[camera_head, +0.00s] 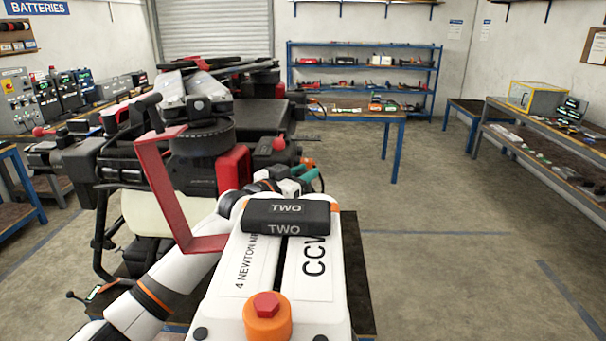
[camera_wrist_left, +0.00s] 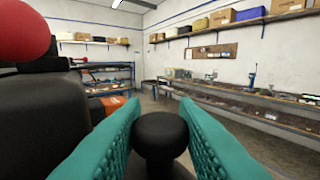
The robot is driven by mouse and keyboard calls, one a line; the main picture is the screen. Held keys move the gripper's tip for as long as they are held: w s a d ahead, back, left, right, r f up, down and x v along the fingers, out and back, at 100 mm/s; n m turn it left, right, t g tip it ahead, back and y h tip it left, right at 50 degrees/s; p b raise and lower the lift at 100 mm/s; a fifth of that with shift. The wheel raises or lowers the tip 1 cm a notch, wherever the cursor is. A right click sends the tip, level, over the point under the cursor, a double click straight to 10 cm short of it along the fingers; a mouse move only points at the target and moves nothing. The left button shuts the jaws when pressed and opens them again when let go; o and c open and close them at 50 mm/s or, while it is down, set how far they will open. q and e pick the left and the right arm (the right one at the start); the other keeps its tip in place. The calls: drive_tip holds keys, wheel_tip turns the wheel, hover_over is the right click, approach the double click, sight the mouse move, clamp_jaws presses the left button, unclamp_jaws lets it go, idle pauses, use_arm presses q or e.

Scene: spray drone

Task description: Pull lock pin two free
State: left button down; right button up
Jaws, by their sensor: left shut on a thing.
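My left gripper (camera_head: 311,169), with teal fingers, is beside the black drone body (camera_head: 130,170), partly hidden behind the white piece marked TWO and CCW (camera_head: 318,262). In the left wrist view, its fingers are shut on a round black knob (camera_wrist_left: 160,128), which I take to be lock pin two. The knob itself cannot be made out in the head view. My right gripper is not in view.
A red ball-shaped knob (camera_head: 279,143) is close to the left gripper. A red bracket (camera_head: 160,190) and an orange knob with a red hexagonal top (camera_head: 267,316) are nearby. A blue-legged bench (camera_head: 355,112) stands behind. The floor at right is clear.

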sight(303, 172)
use_arm(q)
drive_tip(key=shift+r+p, duration=0.55)
drive_tip(key=shift+r, duration=0.95)
drive_tip(key=c, duration=1.1)
unclamp_jaws()
drive_tip(key=shift+s+a+f, duration=0.15)
drive_tip(key=shift+b+v, duration=2.6)
drive_tip(key=shift+v, duration=3.2)
